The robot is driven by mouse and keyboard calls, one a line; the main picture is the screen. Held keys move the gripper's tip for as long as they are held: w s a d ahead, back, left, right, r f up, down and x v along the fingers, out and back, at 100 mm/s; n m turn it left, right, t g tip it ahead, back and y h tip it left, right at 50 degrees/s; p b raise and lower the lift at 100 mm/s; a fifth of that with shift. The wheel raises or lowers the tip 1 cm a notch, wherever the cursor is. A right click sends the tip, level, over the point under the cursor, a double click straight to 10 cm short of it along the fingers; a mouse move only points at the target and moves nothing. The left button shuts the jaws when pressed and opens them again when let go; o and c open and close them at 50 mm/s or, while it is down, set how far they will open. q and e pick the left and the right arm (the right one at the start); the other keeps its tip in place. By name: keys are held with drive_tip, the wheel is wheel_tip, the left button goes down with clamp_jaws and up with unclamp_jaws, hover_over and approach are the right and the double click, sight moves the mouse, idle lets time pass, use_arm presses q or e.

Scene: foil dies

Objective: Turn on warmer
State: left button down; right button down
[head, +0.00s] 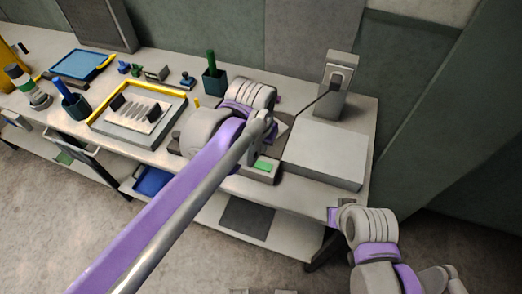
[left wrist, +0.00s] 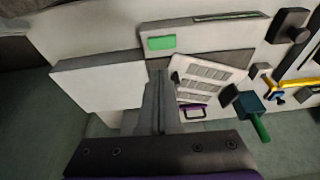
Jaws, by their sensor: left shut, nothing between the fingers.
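A low grey unit (head: 247,170) with a bright green patch (head: 265,164) stands at the table's front edge; I take it for the warmer. The patch also shows in the left wrist view (left wrist: 160,42); I cannot tell whether it is a switch or a lamp. My left gripper (head: 254,150) points down just behind the patch, its fingers together and empty. In the left wrist view its fingertips (left wrist: 158,72) lie close to the grey unit, beside a large pale box (left wrist: 98,82); contact cannot be told.
The pale box (head: 325,155) fills the table's right end. A grey post (head: 338,95) with a dark rod stands behind it. Left of my arm are a dark cup with a green handle (head: 213,78) and a yellow-edged tray (head: 122,130). A slotted white panel (left wrist: 208,80) lies near my fingers.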

use_arm(q)
drive_tip(key=shift+v, duration=1.05)
drive_tip(key=shift+d, duration=0.1)
